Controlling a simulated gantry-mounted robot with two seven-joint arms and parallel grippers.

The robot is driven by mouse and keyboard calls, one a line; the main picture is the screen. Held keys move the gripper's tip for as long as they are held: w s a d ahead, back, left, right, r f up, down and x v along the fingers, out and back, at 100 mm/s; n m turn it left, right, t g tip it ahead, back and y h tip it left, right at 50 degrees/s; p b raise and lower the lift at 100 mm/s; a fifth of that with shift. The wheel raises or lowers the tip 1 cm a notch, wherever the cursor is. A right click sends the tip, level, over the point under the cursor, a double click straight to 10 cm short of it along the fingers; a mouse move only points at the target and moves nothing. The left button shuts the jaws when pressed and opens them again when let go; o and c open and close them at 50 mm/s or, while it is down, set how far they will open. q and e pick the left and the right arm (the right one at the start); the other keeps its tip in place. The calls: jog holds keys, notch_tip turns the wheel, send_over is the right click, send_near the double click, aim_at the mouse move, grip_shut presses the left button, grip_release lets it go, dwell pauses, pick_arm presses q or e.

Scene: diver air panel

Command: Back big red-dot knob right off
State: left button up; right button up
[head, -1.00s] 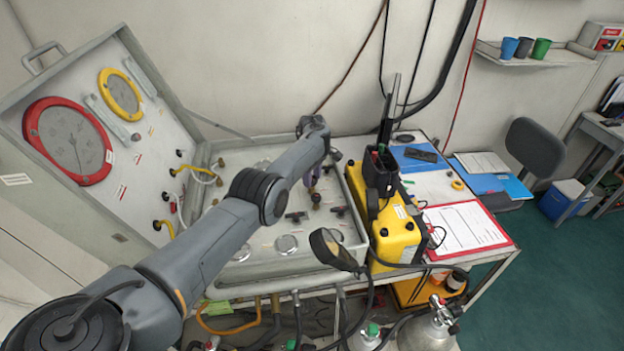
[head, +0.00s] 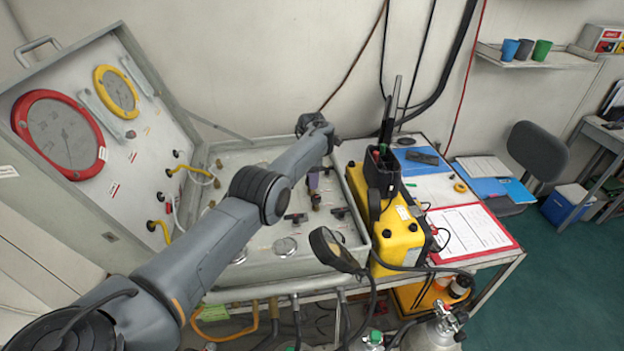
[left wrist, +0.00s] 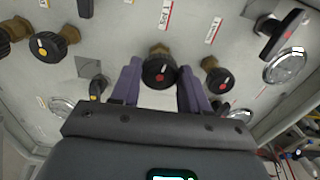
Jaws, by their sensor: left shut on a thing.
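The big red-dot knob (left wrist: 159,72) is a round black knob with a red dot on its face, on a brass stem, in the middle of the left wrist view. My left gripper (left wrist: 158,82) has its two purple fingers on either side of the knob and is shut on it. How far the knob is turned cannot be told. My right gripper is not in view.
A smaller red-dot knob (left wrist: 220,81) sits close to the right finger. A yellow-dot knob (left wrist: 42,46) is to the left, and a black lever handle (left wrist: 283,35) to the right. The open case lid with gauges (head: 60,134) stands left; a yellow unit (head: 398,233) stands right.

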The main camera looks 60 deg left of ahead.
pick_arm(q)
jog(key=shift+n, duration=0.6)
jog(key=o, duration=1.1)
jog(key=shift+c, duration=0.2)
jog(key=shift+r, duration=0.15)
notch_tip(320, 180, up, 11)
jog(key=p, duration=0.1)
jog(key=shift+f, duration=0.2)
